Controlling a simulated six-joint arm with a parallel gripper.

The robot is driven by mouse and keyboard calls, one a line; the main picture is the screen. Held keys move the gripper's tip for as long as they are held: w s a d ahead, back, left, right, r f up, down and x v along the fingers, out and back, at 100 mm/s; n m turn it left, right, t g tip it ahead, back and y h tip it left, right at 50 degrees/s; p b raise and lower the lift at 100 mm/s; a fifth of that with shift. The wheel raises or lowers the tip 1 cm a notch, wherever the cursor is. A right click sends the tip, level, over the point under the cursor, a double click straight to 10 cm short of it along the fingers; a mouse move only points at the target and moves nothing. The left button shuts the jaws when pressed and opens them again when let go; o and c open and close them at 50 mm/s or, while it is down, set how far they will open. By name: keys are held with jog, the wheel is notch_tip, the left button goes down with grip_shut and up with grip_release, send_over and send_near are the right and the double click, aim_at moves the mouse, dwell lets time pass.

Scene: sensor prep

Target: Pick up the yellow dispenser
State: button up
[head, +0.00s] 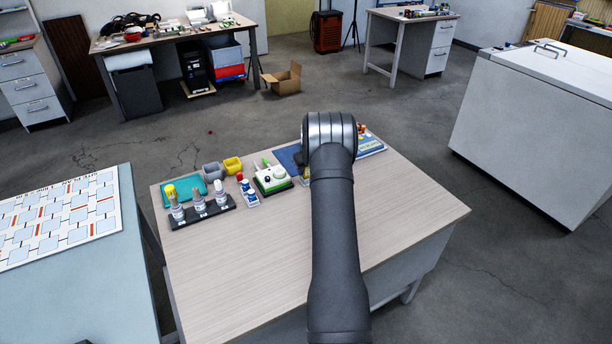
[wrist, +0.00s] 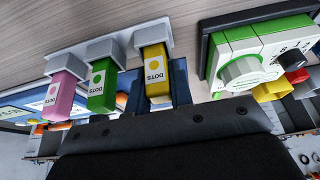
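The yellow dispenser (wrist: 156,72) shows in the wrist view, with a grey cap or base at its upper end and a "DOTS" label. It is the rightmost of a row with a green dispenser (wrist: 102,86) and a pink dispenser (wrist: 64,92). My gripper (wrist: 157,110) is a dark body across the bottom of the wrist view, close to the yellow dispenser's lower end. Dark blue shapes flank this dispenser; I cannot tell whether they are fingers or things behind. Grip and contact are unclear. In the head view my arm hides the gripper and most of this area.
A white and green device with a knob (wrist: 243,72) stands right of the yellow dispenser. On the wooden table (head: 250,265) are a black rack of bottles (head: 203,212), a teal tray (head: 168,203), and grey and yellow bins (head: 233,165). The table's front is clear.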

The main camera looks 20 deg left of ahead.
grip_shut()
jog(key=shift+r, duration=0.1)
jog(key=shift+r, duration=0.25)
notch_tip(320, 180, up, 4)
jog(key=shift+d+f, duration=0.1)
jog(key=shift+d, duration=0.05)
jog(key=s+d+r, duration=0.2)
jog(key=d+r, duration=0.4)
jog(key=d, duration=0.5)
jog(key=shift+s+r, duration=0.15)
jog(key=shift+r, duration=0.1)
jog(key=shift+d, duration=0.1)
